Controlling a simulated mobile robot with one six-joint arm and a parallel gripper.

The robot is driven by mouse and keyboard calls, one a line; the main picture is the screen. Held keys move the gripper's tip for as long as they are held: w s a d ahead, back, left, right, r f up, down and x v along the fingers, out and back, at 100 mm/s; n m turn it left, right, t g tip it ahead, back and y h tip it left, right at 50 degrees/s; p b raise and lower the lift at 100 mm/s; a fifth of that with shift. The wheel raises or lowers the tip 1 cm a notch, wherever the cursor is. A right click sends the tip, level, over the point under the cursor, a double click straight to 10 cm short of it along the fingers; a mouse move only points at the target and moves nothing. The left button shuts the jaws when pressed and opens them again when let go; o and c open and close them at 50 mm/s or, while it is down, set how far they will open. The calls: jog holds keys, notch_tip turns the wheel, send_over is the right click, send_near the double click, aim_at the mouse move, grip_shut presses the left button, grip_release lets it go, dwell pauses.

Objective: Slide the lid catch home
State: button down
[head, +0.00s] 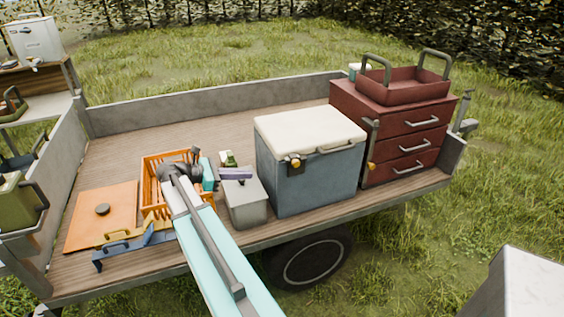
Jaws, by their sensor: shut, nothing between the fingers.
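A blue-grey chest (318,178) with a white lid (308,130) stands on the trailer bed; its lid is down. A small brass and dark catch (295,163) shows on its front below the lid's edge. Whether the catch is fully home is too small to tell. My arm reaches up from the bottom of the head view, and my dark gripper (190,160) is at its far end, over the orange crate. It is shut and empty, left of the chest and apart from the catch. My arm hides part of the crate.
An orange crate (153,165), an orange board (88,218) and a grey box (246,205) with a purple item (236,173) stand left of the chest. A red drawer cabinet (400,135) stands close on its right. Low walls edge the trailer bed.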

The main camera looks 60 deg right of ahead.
aim_at(294, 161)
jog(key=shift+g, duration=0.3)
jog(key=r, duration=0.1)
jog(key=d+r, duration=0.1)
jog(key=r, duration=0.2)
jog(key=shift+s+d, duration=0.2)
jog(key=shift+s, duration=0.15)
jog(key=p+x, duration=0.4)
jog(key=x, duration=1)
jog(key=shift+w+d+r+p, duration=0.1)
jog(key=shift+r+p, duration=0.05)
jog(key=shift+p, duration=0.15)
